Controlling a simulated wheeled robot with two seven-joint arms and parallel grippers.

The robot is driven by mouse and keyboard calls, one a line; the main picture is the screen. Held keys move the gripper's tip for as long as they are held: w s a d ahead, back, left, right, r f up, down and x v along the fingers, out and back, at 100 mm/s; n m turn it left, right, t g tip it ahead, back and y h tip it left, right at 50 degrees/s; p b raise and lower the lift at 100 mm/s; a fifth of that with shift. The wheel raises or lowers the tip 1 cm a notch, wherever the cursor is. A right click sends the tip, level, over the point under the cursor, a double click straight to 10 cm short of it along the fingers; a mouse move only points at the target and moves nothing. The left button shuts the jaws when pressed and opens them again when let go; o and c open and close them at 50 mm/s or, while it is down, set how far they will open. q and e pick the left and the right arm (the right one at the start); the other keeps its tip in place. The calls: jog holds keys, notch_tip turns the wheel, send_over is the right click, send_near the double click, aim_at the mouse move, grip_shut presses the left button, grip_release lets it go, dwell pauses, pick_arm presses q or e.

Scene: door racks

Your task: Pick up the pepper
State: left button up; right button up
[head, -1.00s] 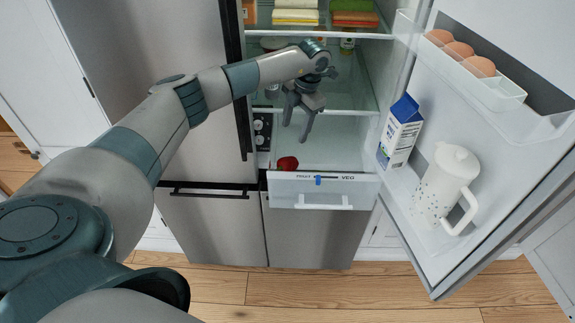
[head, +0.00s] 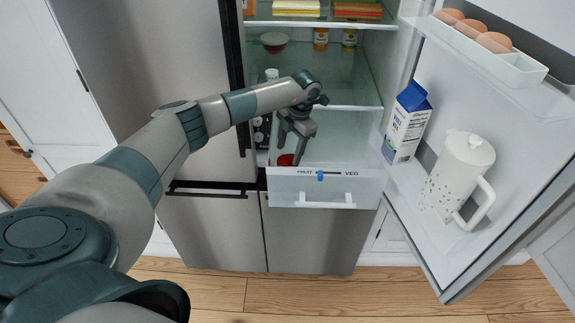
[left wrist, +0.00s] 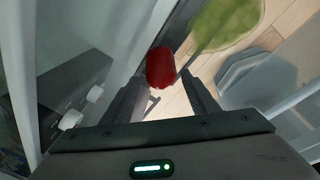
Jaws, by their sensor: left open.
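The red pepper (head: 286,160) lies in the left part of the pulled-out fridge drawer (head: 322,196), partly hidden by my gripper and the drawer front. My left gripper (head: 289,153) is open and points down into the drawer, with its fingertips close to the pepper. In the left wrist view the pepper (left wrist: 160,66) shows just beyond the fingertips, roughly between the two open fingers (left wrist: 162,84). I cannot tell whether either finger touches it. My right gripper is not in view.
The drawer's left wall is close to my gripper; its right side looks empty. A glass shelf (head: 345,103) is above it. The open door on the right holds a milk carton (head: 408,122), a white jug (head: 458,178) and eggs (head: 472,29). A blurred green thing (left wrist: 225,22) shows in the wrist view.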

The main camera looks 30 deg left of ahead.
aim_at(288, 157)
pick_arm(q)
jog(key=shift+f, duration=0.1)
jog(key=shift+a+f+b, duration=0.2)
jog(key=shift+f+b, duration=0.5)
jog(key=shift+f, duration=0.55)
jog(key=shift+a+f+b, duration=0.15)
jog(key=shift+f+b, duration=0.55)
jog(key=shift+f, duration=0.55)
jog(key=c, duration=0.8)
